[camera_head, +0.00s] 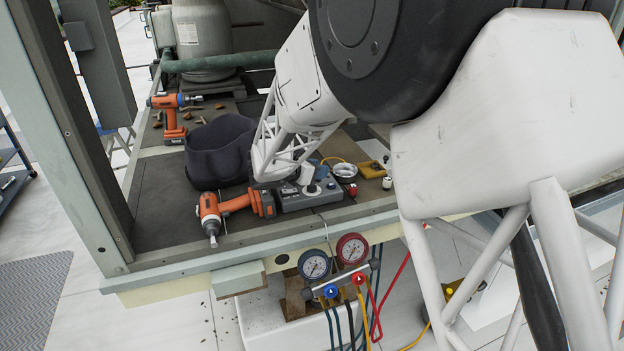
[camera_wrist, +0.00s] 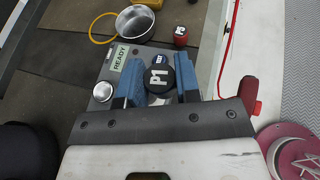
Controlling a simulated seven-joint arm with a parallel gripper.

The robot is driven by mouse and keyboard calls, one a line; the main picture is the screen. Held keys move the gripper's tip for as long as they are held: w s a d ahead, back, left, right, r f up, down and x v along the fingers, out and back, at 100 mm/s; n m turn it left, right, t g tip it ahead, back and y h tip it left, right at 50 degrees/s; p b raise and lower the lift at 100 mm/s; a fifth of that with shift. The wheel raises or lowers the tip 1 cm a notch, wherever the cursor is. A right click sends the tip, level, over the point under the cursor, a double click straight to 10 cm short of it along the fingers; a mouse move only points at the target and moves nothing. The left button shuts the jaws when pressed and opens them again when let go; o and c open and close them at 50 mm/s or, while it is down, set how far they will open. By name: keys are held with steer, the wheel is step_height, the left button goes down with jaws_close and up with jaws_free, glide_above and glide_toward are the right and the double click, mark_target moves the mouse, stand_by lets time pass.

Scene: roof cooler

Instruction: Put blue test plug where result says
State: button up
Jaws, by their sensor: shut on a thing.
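In the wrist view, my gripper (camera_wrist: 158,82) has its blue fingers closed around a dark round-topped piece marked P1 (camera_wrist: 158,77). A small blue patch with pale lettering shows at its far edge; it appears to be the blue test plug. It is over the grey tester box (camera_wrist: 103,90), whose label reads READY (camera_wrist: 120,57). Whether the plug sits in the box or is held just above it I cannot tell. The tester also shows in the head view (camera_head: 312,197), where my arm hides most of the gripper. A silver round button (camera_wrist: 103,91) is left of the fingers.
A red plug (camera_wrist: 181,36) and a metal bowl (camera_wrist: 135,24) lie beyond the tester. An orange drill (camera_head: 235,207) lies left of it, before a dark bag (camera_head: 217,150). Another orange drill (camera_head: 172,115) is farther back. Gauges with hoses (camera_head: 335,262) hang below the deck edge.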

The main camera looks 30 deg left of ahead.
steer(key=w+r+n+t+y, duration=0.1)
steer(key=w+r+n+y, duration=0.2)
steer(key=w, duration=0.7)
steer(key=n+y, duration=0.4)
steer(key=y, duration=0.1)
glide_above(345, 174)
steer(key=s, duration=0.2)
steer(key=shift+w+d+f, duration=0.2)
steer(key=shift+f, duration=0.2)
steer(key=shift+f, duration=0.1)
steer(key=shift+f, duration=4.75)
steer(key=o, duration=1)
